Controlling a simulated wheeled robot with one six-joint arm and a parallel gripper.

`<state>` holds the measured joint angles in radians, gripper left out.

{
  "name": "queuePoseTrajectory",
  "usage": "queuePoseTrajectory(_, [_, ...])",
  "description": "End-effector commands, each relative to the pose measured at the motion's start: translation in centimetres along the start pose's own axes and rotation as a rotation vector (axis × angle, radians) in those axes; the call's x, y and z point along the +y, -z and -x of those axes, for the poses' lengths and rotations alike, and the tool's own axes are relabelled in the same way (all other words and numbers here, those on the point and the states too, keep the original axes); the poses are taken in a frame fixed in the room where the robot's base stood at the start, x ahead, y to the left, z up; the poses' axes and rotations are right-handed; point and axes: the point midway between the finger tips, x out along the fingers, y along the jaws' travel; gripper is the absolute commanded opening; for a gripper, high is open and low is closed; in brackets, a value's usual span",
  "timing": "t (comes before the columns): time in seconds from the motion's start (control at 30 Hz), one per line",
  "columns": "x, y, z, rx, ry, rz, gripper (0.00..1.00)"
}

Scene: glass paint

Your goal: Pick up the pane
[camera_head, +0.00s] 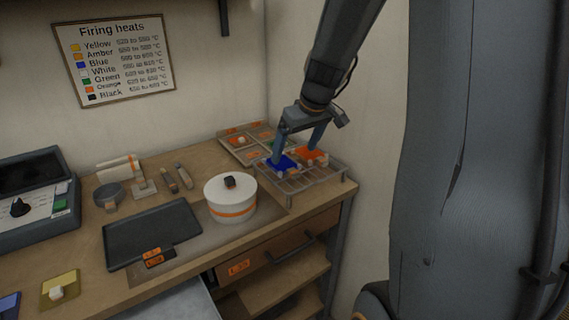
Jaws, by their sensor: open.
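A blue pane (283,163) and an orange pane (314,153) lie side by side on a wire rack (318,180) at the right end of the bench. A small pale block shows on or beside each. A yellow pane (60,283) with a pale block on it lies at the front left, and a blue piece (8,304) is cut off by the left edge. My gripper (295,154) points down over the rack, its fingers apart. One fingertip is by the blue pane, the other by the orange pane. I cannot tell whether either touches. Nothing shows held between the fingers.
A sectioned tray (229,134) with labels stands behind the rack, near the wall. A white lidded pot (231,203) stands left of the rack. A dark tray (148,233), a dark bowl (108,193) and a grey device (36,201) are further left. A drawer (275,261) is below.

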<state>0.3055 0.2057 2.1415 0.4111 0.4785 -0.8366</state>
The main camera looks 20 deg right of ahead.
Motion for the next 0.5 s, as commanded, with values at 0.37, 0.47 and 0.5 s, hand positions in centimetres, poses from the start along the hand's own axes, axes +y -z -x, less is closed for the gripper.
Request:
queuePoseTrajectory(0.37, [0.0,-0.1,-3.3,-0.005,0.001,-0.002,0.88])
queuePoseTrajectory(0.47, [0.1,-0.1,-4.5,-0.005,0.001,-0.002,0.88])
queuePoseTrajectory(0.5, [0.1,-0.1,-5.0,-0.005,0.001,-0.004,0.88])
